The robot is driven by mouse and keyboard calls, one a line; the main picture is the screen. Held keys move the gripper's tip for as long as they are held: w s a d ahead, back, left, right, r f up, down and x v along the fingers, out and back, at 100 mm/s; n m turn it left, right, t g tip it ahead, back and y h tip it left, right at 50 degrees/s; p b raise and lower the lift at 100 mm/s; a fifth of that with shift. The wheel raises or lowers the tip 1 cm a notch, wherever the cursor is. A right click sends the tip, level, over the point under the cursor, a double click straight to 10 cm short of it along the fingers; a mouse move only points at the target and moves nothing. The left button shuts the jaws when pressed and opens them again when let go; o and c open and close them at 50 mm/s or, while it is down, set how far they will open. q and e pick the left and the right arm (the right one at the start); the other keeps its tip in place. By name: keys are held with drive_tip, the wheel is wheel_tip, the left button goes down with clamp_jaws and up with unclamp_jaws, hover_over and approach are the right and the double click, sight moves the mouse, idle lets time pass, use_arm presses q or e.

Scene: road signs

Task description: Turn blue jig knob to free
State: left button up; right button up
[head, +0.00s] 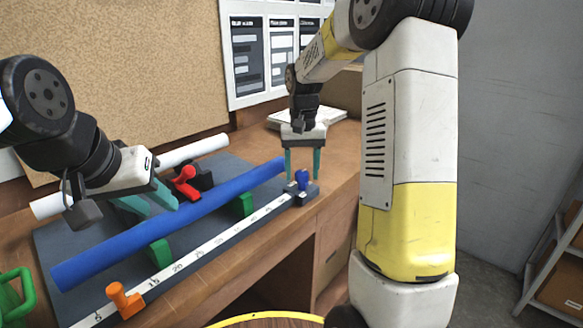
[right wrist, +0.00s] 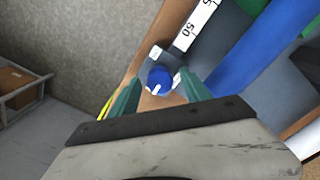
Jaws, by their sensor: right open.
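The blue jig knob (head: 302,178) stands on the dark end block at the right end of the white scale. It also shows in the right wrist view (right wrist: 159,79), with a white pointer mark running toward the bottom of the picture. A small white label (right wrist: 155,53) lies beside it. My right gripper (head: 302,173) points down, open, with its teal fingers on either side of the knob in the head view. In the right wrist view the knob appears between the fingertips (right wrist: 160,88); contact cannot be told. My left gripper (head: 155,205) has its fingers apart, just behind the blue tube.
The blue tube (head: 180,224) rests on green supports (head: 161,252) along the grey jig board. An orange knob (head: 124,299) stands near the scale's left end. A red clamp (head: 184,184) and a white tube (head: 195,152) lie behind. A shelf (head: 560,265) stands at right.

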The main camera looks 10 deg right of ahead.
drive_tip(key=shift+c, duration=0.3)
clamp_jaws()
drive_tip(key=shift+n, duration=0.3)
drive_tip(key=n, duration=0.3)
drive_tip(key=shift+n, duration=0.4)
drive_tip(key=n, duration=0.4)
drive_tip(key=shift+n, duration=0.3)
drive_tip(key=n, duration=0.4)
drive_tip(key=shift+n, duration=2.4)
